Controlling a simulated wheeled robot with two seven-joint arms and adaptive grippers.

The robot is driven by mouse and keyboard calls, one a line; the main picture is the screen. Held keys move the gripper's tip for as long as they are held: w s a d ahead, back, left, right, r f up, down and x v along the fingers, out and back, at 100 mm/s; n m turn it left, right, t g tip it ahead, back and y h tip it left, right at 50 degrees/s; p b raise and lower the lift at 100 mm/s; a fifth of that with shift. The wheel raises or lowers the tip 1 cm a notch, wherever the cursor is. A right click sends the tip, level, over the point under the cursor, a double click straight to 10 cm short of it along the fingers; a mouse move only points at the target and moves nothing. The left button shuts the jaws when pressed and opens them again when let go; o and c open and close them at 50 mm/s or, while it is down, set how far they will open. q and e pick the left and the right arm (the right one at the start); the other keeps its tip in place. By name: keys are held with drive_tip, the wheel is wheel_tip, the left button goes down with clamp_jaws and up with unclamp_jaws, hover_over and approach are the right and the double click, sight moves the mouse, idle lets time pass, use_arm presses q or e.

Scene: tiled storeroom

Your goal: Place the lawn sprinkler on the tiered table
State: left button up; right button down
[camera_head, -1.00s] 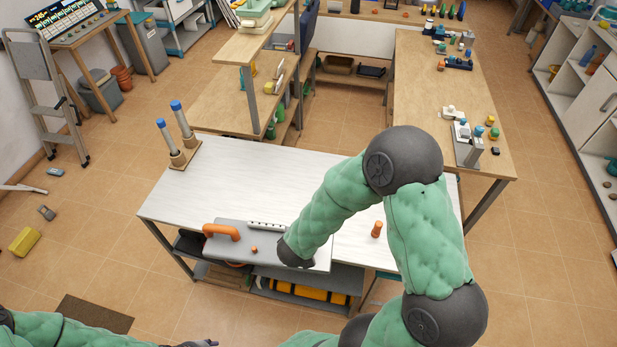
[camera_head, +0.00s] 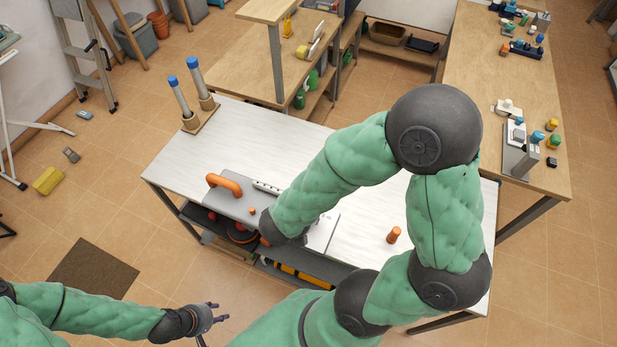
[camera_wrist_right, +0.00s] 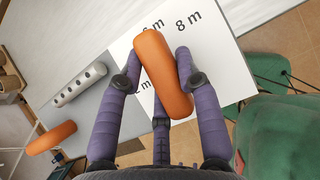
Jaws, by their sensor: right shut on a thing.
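The lawn sprinkler seems to be the grey flat unit (camera_head: 233,206) at the front edge of the white table, with an orange handle at its left and a pale bar with holes. The bar (camera_wrist_right: 80,84) and grey body also show in the right wrist view. My right gripper (camera_wrist_right: 158,80) is shut on a thick orange grip; in the head view my arm hides it. I cannot tell whether the sprinkler is lifted. My left gripper (camera_head: 217,312) is open and empty, low over the floor. The tiered table appears to be the wooden one (camera_head: 235,65) with a raised shelf behind.
The white table (camera_head: 240,135) carries a stand with two blue-capped tubes (camera_head: 180,97) and an upright orange peg (camera_head: 393,235). A wooden bench (camera_head: 500,75) with small items stands at right. A white panel marked "8 m" (camera_wrist_right: 215,50) lies beside the grip.

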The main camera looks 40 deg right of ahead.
drive_tip(key=w+d+f+b, duration=0.2)
drive_tip(key=w+d+f, duration=0.1)
drive_tip(key=f, duration=0.1)
drive_tip(key=w+d+f+b, duration=0.2)
drive_tip(key=w+d+f, duration=0.1)
drive_tip(key=f, duration=0.1)
drive_tip(key=w+d+f+b, duration=0.2)
drive_tip(key=w+d+f, duration=0.1)
drive_tip(key=d+f, duration=0.1)
drive_tip(key=shift+w+f, duration=0.25)
drive_tip(key=shift+f, duration=0.3)
drive_tip(key=shift+r, duration=0.1)
drive_tip(key=shift+f, duration=0.2)
drive_tip(key=c, duration=0.9)
unclamp_jaws()
drive_tip(key=shift+o, duration=0.2)
drive_tip(key=shift+s, duration=0.1)
drive_tip(key=shift+r, duration=0.15)
